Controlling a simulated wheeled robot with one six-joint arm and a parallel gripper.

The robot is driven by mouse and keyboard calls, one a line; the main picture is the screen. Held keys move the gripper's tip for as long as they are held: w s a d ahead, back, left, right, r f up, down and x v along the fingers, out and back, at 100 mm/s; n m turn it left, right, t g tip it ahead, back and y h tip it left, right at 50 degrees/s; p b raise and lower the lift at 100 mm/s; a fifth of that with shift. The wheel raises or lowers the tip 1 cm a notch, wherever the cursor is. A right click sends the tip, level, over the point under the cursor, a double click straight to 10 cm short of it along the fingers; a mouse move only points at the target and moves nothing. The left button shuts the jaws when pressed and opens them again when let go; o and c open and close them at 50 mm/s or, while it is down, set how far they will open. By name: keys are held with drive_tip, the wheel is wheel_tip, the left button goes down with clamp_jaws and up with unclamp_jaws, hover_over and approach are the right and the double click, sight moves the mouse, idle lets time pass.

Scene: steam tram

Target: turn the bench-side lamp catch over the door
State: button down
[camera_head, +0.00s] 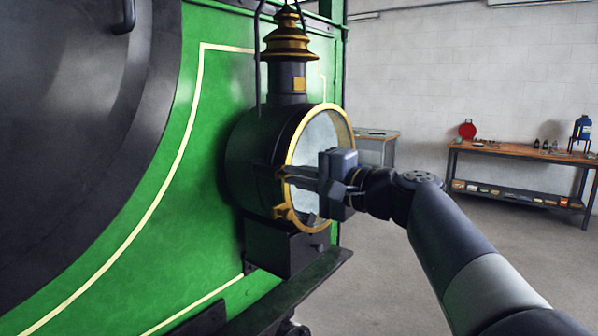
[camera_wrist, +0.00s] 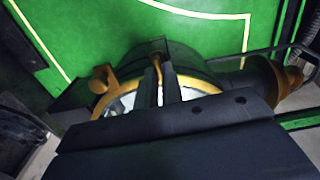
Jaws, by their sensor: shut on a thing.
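The lamp (camera_head: 252,165) is a dark round body with a brass-rimmed glass door (camera_head: 337,115) and a tall brass-topped chimney, mounted on the green tram front. My gripper (camera_head: 287,178) reaches across the glass from the right, its fingertips at the door's left rim. In the wrist view my gripper (camera_wrist: 160,82) is shut on a small brass piece (camera_wrist: 157,66), which appears to be the catch. The fingers hide most of it, so its angle is unclear. A separate brass fitting (camera_head: 283,212) sits lower on the rim, and shows in the wrist view (camera_wrist: 102,78) left of the fingers.
A dark ledge (camera_head: 310,285) runs under the lamp. The green tram front (camera_head: 150,215) fills the left side. Open floor lies between.

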drive_tip(key=shift+r+m, duration=0.15)
drive_tip(key=shift+m, duration=0.25)
drive_tip(key=c, duration=1.6)
unclamp_jaws()
drive_tip(key=shift+o, duration=0.2)
drive_tip(key=shift+s, duration=0.1)
drive_tip(key=b+v, duration=0.2)
drive_tip(key=v, duration=0.8)
drive_tip(key=shift+s+d, duration=0.25)
